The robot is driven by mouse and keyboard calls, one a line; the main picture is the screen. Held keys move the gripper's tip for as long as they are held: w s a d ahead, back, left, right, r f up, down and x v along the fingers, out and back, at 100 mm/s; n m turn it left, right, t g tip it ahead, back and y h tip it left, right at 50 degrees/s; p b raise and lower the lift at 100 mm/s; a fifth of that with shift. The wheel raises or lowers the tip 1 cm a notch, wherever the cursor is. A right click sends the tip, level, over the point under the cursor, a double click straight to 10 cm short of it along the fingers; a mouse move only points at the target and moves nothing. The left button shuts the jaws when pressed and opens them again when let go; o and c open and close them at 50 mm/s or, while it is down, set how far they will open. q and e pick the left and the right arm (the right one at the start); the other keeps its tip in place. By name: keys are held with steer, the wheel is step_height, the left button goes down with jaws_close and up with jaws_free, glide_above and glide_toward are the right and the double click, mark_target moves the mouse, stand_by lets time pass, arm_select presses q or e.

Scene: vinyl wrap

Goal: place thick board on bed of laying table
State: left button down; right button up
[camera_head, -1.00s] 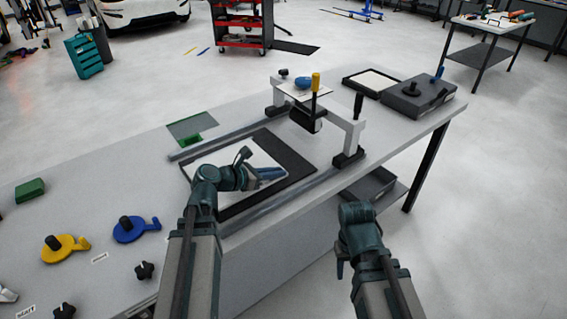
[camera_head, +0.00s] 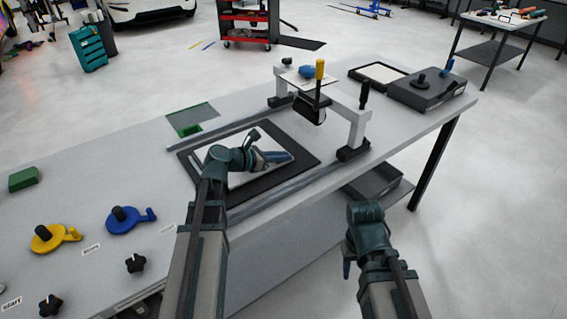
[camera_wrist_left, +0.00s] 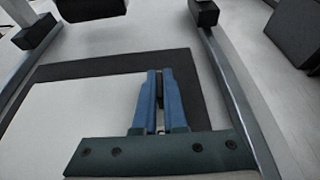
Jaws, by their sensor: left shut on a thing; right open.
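The thick board (camera_head: 205,153) is pale and lies flat over the dark bed (camera_head: 306,165) of the laying table, inside its dark border in the head view. Whether it touches the bed is hard to tell. My left gripper (camera_head: 284,157) is shut on the board near its right edge. In the left wrist view the blue fingers (camera_wrist_left: 158,78) reach over that edge, with the board (camera_wrist_left: 85,115) to their left and the dark bed (camera_wrist_left: 185,65) beyond and to the right. My right gripper (camera_head: 348,262) is open and empty in front of the table, its fingers mostly hidden.
Grey rails (camera_head: 300,187) flank the bed. A gantry (camera_head: 357,125) with a roller and handles spans them at the right end. Yellow (camera_head: 45,238) and blue (camera_head: 128,222) levers and black knobs (camera_head: 136,262) stand on the left. A black box (camera_head: 425,95) sits far right.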

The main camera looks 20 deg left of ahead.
arm_select(q)
steer(key=shift+f, duration=0.1)
steer(key=shift+f, duration=0.1)
steer(key=shift+f, duration=0.15)
steer(key=c, duration=1)
jaws_free()
steer(key=shift+r, duration=0.25)
steer(key=p+v, duration=0.4)
steer(key=v, duration=0.7)
steer(key=shift+d+r+p, duration=0.1)
steer(key=shift+r+p, duration=0.1)
steer(key=shift+p, duration=0.15)
steer(key=shift+s+a+r, duration=0.1)
steer(key=shift+s+a, duration=0.2)
